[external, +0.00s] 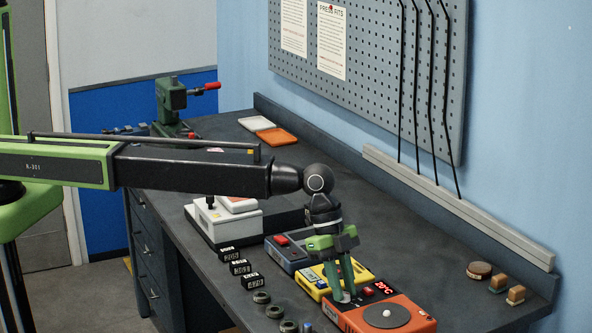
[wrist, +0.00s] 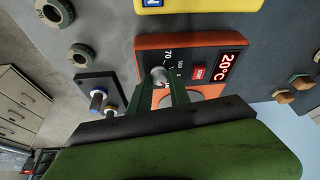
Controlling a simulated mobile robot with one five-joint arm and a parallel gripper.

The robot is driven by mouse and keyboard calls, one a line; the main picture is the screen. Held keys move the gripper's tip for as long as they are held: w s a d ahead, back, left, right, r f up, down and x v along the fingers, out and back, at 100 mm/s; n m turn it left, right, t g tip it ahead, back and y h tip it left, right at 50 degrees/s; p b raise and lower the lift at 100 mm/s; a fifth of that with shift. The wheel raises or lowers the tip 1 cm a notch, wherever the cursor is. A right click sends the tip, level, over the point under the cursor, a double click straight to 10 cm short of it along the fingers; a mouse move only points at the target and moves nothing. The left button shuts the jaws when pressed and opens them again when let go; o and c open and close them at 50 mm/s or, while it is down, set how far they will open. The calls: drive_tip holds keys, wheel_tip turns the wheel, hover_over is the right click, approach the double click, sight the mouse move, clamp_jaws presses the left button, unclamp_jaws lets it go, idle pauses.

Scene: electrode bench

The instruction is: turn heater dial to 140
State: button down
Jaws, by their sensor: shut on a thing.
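The orange heater (external: 350,322) stands at the bench's front right, with a round grey plate on top; it also shows in the wrist view (wrist: 190,41). Its red display (wrist: 228,66) reads 20°C. The small grey dial (wrist: 159,74) sits on its dark panel, with printed marks 70 and 100 beside it. Other marks and the pointer are too small or covered to read. My gripper (external: 343,292) points down at the heater's left part. In the wrist view its green fingers (wrist: 165,88) are closed on the dial.
A red button (wrist: 198,73) lies between dial and display. A yellow device (external: 350,279) and a blue one (external: 285,256) stand close behind the heater. Several grey rings (external: 274,311) lie to the left. Wooden pieces (external: 499,283) are at right.

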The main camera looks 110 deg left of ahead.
drive_tip(key=shift+s+m, duration=0.1)
drive_tip(key=shift+m, duration=0.3)
drive_tip(key=c, duration=1.3)
unclamp_jaws()
drive_tip(key=shift+o, duration=0.2)
drive_tip(key=p+v, duration=1.6)
drive_tip(key=v, duration=0.1)
drive_tip(key=shift+a+r, duration=0.2)
